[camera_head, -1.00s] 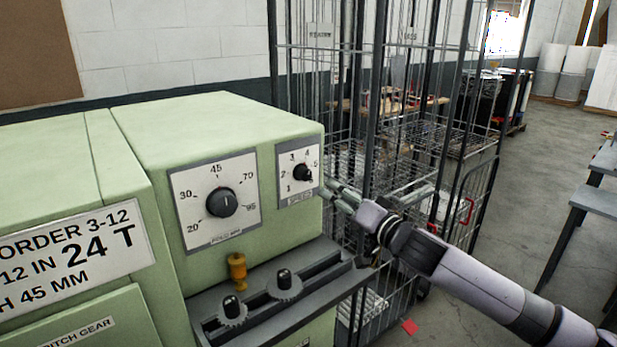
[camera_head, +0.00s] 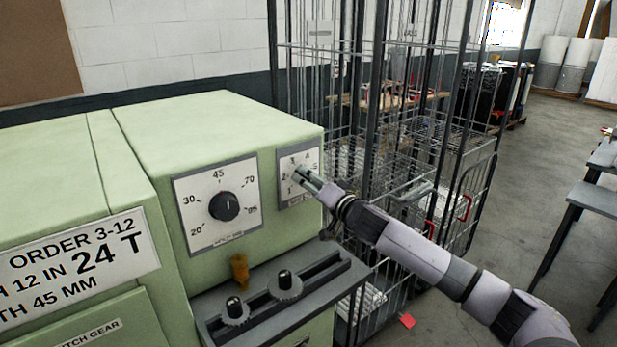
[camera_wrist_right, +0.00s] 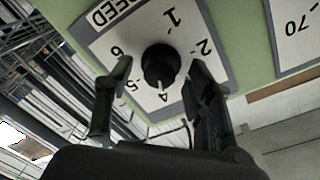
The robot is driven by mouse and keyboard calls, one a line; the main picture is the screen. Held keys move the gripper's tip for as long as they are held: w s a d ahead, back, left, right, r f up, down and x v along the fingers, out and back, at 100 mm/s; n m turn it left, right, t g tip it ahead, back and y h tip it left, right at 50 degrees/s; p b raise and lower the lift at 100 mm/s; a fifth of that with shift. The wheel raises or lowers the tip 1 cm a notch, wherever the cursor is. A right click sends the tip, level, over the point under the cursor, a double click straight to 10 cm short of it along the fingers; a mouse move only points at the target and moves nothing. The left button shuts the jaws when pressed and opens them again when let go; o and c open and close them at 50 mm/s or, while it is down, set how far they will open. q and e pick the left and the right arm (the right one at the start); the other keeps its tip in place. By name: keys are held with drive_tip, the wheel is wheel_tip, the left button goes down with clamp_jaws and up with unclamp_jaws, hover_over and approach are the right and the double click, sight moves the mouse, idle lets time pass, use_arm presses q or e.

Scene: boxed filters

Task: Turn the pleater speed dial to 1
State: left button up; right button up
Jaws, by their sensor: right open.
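The pleater speed dial plate (camera_head: 299,154) is on the right of the green machine's front. In the head view my right gripper (camera_head: 301,174) is in front of it and hides its knob. In the right wrist view the black knob (camera_wrist_right: 158,64) lies between the two open fingers of my right gripper (camera_wrist_right: 158,68), which reach either side of it. I cannot tell whether they touch it. The knob's light mark seems to point toward the 4. The 1 is on the far side of the knob, near the SPEED label. My left gripper is not in view.
A larger dial (camera_head: 223,206) marked 20 to 95 is to the left on the same machine (camera_head: 215,125). A grey ledge with two small knobs (camera_head: 285,282) juts out below. A wire cage cart (camera_head: 372,120) stands close behind on the right.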

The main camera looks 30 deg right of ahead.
drive_tip(key=shift+w, duration=0.4)
drive_tip(key=c, duration=1.2)
drive_tip(key=shift+o, duration=0.2)
